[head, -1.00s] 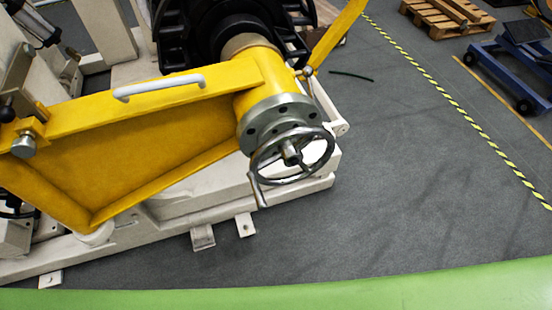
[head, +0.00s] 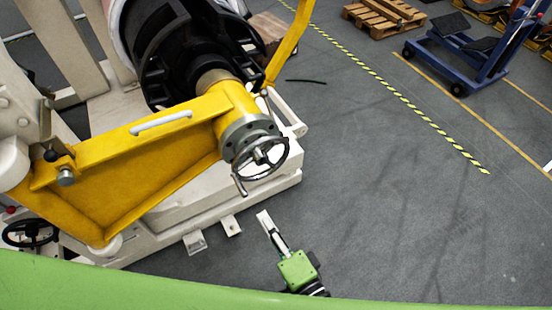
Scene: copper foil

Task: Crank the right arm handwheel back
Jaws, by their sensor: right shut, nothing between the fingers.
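The handwheel (head: 283,153) is a shiny metal wheel with spokes and a crank handle (head: 240,186) hanging at its lower left. It sits on a round grey flange (head: 247,134) at the end of the yellow arm (head: 150,170). My right gripper (head: 264,216) comes up from the bottom of the head view, below the handwheel and apart from it. Its fingers are together and hold nothing. My left gripper is not in view.
A cream machine base (head: 200,212) stands under the yellow arm. A black roll holder (head: 180,50) is behind it. A blue lift cart (head: 480,50) and a wooden pallet (head: 385,15) stand at the back right. The grey floor right of the wheel is clear.

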